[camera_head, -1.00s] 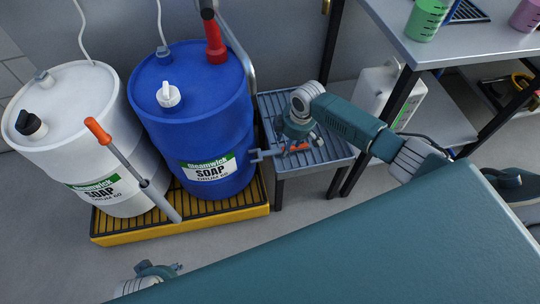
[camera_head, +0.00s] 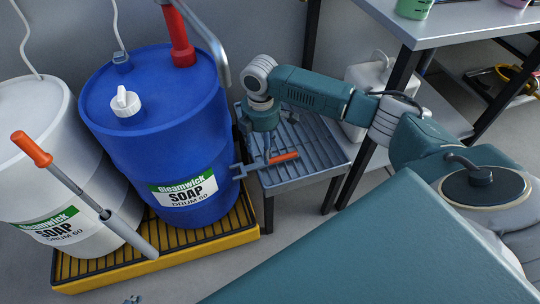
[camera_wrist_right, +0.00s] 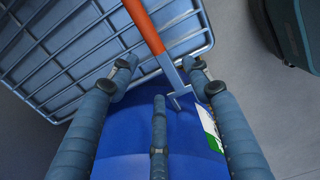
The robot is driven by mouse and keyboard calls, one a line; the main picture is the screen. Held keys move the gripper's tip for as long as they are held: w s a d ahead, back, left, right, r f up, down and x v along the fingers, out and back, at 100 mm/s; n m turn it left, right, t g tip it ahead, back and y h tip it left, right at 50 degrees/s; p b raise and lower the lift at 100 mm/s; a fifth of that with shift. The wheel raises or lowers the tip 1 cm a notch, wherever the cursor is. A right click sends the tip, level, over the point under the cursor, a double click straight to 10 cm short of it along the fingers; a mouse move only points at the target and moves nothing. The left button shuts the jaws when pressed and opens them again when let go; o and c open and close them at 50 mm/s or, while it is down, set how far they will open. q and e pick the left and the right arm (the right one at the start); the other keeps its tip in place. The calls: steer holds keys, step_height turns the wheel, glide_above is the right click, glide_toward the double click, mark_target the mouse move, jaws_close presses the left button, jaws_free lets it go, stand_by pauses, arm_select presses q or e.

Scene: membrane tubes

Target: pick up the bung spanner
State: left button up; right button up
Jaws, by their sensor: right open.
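The bung spanner (camera_head: 284,157) has an orange handle and a grey-blue forked metal head. It lies on the small slatted stand (camera_head: 318,170), its head sticking out past the left edge toward the blue drum. In the right wrist view the spanner (camera_wrist_right: 147,28) runs down between my fingertips, its head near the right one. My right gripper (camera_head: 268,150) is above the spanner, its fingers open and partly hidden in the head view. It also shows open in the right wrist view (camera_wrist_right: 160,68). Only a tip of my left gripper (camera_head: 132,299) shows at the bottom edge.
The blue soap drum (camera_head: 150,150) stands close left of the stand, on a yellow spill pallet (camera_head: 150,266) with a white drum (camera_head: 38,150). A hand pump (camera_head: 75,185) leans in front. A white jug (camera_head: 362,85) and a bench (camera_head: 440,25) are at right.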

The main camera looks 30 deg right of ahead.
mark_target(262, 161)
step_height(262, 161, down, 5)
steer(key=shift+a+f+b, duration=0.1)
steer(key=shift+b, duration=1)
arm_select(q)
steer(key=w+d+r+t, duration=0.2)
steer(key=w+r+t, duration=0.1)
steer(key=w, duration=0.3)
steer(key=w+d+r+t+h, duration=0.1)
steer(key=w+d+r+t, duration=0.1)
steer(key=w, duration=0.3)
steer(key=shift+w+r+t+h, duration=0.35)
steer(key=shift+r+t, duration=0.15)
steer(key=shift+r, duration=0.4)
arm_select(e)
steer(key=shift+c, duration=0.3)
jaws_close()
